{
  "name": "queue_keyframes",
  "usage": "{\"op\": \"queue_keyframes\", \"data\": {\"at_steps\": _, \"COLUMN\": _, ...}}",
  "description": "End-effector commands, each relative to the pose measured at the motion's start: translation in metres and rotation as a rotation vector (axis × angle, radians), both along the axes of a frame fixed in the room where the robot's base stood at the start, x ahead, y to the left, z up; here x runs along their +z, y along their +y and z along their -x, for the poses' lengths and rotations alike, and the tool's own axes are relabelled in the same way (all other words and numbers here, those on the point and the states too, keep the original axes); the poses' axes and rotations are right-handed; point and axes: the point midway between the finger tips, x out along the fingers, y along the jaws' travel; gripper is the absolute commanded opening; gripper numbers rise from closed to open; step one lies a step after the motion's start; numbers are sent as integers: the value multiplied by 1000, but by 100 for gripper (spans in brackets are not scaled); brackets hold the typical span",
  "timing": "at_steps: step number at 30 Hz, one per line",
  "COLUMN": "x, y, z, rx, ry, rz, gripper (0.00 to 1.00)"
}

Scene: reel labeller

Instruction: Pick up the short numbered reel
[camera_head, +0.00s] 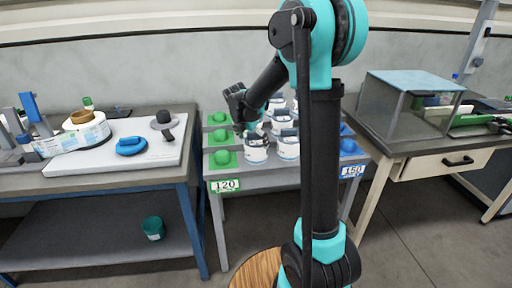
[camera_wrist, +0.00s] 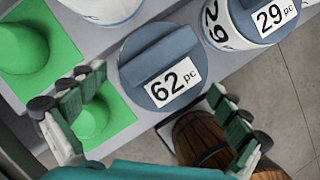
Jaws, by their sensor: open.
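In the wrist view a reel with a blue-grey top marked "62 pc" (camera_wrist: 152,47) stands between and beyond the fingertips of my gripper (camera_wrist: 157,88). My gripper is open and empty, with one finger to each side. A second reel, marked "29 pc" (camera_wrist: 238,38), stands to its right and shows its white side wall. In the head view my gripper (camera_head: 243,122) is above the left part of the middle table, over the front left reel (camera_head: 256,153). Another reel (camera_head: 287,149) stands beside it, with several more behind. I cannot tell which reel is shortest.
Green domed pieces (camera_head: 222,158) line the table's left side, above a "120" sign (camera_head: 225,185). Blue ones (camera_head: 348,146) line the right, above a "150" sign (camera_head: 352,171). A round wooden top (camera_head: 256,268) is below in front. Neighbouring benches stand left and right.

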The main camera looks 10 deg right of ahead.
Motion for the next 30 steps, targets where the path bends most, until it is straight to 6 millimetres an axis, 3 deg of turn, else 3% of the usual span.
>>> {"op": "queue_keyframes", "data": {"at_steps": 9, "x": -37, "y": -13, "z": -11, "rx": -1, "ry": 0, "rz": 0, "gripper": 100}}
{"op": "queue_keyframes", "data": {"at_steps": 18, "x": -41, "y": -14, "z": -11, "rx": -1, "ry": 0, "rz": 0, "gripper": 99}}
{"op": "queue_keyframes", "data": {"at_steps": 30, "x": -40, "y": -14, "z": -11, "rx": -1, "ry": 0, "rz": 0, "gripper": 52}}
